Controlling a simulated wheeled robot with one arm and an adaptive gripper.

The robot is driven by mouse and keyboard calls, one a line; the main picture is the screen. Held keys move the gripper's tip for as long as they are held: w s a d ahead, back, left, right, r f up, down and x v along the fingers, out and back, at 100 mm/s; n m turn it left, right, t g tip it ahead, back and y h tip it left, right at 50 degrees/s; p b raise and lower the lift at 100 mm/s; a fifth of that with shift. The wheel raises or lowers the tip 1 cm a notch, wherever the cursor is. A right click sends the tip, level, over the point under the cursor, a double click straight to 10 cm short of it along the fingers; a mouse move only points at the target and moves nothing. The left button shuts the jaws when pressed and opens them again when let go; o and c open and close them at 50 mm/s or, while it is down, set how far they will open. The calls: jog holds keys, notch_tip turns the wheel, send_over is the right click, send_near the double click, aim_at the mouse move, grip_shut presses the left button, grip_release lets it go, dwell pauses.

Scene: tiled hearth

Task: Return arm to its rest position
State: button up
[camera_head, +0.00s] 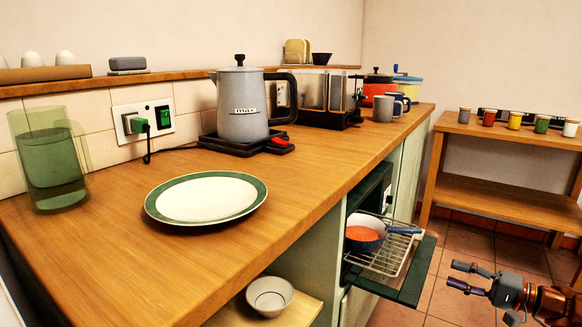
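My gripper (452,274) shows at the lower right, in front of the counter and above the tiled floor. Its two fingers are apart and point left, with nothing visible between them. A blue-rimmed pan (364,236) with a reddish-orange inside sits on a wire rack (384,257) over the lowered green door (413,283) of a cabinet-like oven. My gripper is to the right of that door and looks apart from it; the exact gap is hard to tell.
The wooden counter (130,265) holds a plate (206,197), a green pitcher (50,160), a kettle (242,106), a toaster (325,95) and mugs (383,107). A bowl (269,296) sits on a low shelf. A wooden side table (500,189) with cups stands behind my gripper.

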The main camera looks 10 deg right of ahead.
jog(key=s+a+r+n+g+y+p, duration=0.1)
jog(key=a+r+n+g+p, duration=0.15)
jog(key=a+r+p, duration=0.4)
jog(key=a+r+n+g+p, duration=0.15)
jog(key=a+r+g, duration=0.25)
jog(key=a, duration=0.6)
jog(key=s+a+r+n+g+h+p, duration=0.1)
jog(key=s+a+r+g+p, duration=0.3)
jog(key=a, duration=0.3)
jog(key=s+a+r+n+g+h+p, duration=0.1)
jog(key=s+a+r+g+h+p, duration=0.1)
jog(key=s+a+r+p, duration=0.35)
jog(key=s+a+r+n+g+h+p, duration=0.1)
jog(key=s+a+r+g+h+p, duration=0.35)
jog(key=s+p, duration=0.5)
jog(key=s+d+r+n+t+h+p, duration=0.1)
jog(key=s+d+r+h+p, duration=0.1)
jog(key=s+r+h+p, duration=0.1)
jog(key=s+d+r+n+t+h+p, duration=0.1)
jog(key=s+d+r+h+p, duration=0.1)
jog(key=s+r+p, duration=0.4)
notch_tip(320, 180, up, 2)
jog(key=h+p, duration=0.1)
jog(key=p, duration=0.1)
jog(key=shift+s+d+t+p, duration=0.3)
jog(key=shift+t+p, duration=0.05)
jog(key=shift+t, duration=0.05)
jog(key=shift+r, duration=0.1)
